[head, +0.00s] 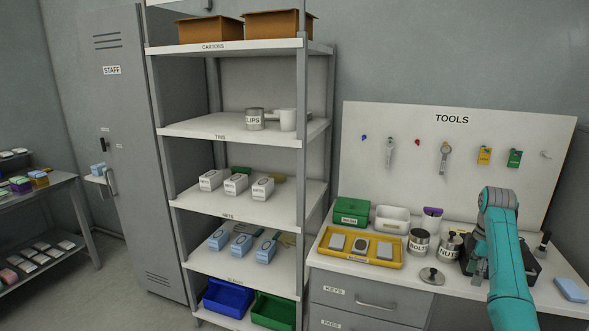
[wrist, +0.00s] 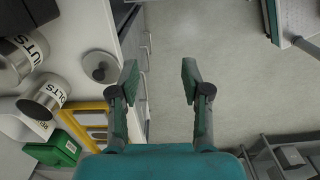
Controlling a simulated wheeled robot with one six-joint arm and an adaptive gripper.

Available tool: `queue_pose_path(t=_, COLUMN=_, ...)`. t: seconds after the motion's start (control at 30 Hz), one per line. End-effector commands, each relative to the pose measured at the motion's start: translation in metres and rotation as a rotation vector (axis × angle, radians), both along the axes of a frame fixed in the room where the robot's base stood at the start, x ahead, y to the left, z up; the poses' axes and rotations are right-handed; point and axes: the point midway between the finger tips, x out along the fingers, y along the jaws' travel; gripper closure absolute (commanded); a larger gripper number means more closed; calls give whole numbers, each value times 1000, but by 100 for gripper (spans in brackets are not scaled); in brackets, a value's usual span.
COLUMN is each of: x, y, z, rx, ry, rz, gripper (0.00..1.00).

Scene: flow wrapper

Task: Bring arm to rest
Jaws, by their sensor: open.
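My gripper (wrist: 160,85) is open in the wrist view. Nothing is between its fingers; below them is the grey floor beside the front edge of the workbench. In the head view my teal arm reaches up from the lower right in front of the workbench (head: 470,285), and the gripper's fingers are hidden there. The bolts tin (wrist: 42,98) and the nuts tin (wrist: 20,60) lie to the left of the gripper in the wrist view. A round grey lid (wrist: 100,67) lies on the bench top near its edge.
A yellow tray (head: 327,250) with several small items, a green box (head: 351,212) and a white bin (head: 393,219) stand on the bench. A tool board (head: 460,160) is behind it. A shelf rack (head: 302,150) stands left. The floor (wrist: 220,90) under the gripper is clear.

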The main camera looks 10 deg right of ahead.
Motion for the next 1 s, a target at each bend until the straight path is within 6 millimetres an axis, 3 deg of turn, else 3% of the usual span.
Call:
queue_pose_path(t=0.27, x=5, y=14, z=-37, rx=-18, ry=-27, rz=-25, gripper=52)
queue_pose_path(t=0.53, x=9, y=38, z=-93, rx=-46, ry=-76, rz=-69, gripper=52)
queue_pose_path(t=0.77, x=5, y=80, z=-174, rx=-78, ry=-156, rz=-137, gripper=52)
queue_pose_path(t=1.0, x=-17, y=137, z=-258, rx=-104, ry=-276, rz=-228, gripper=52)
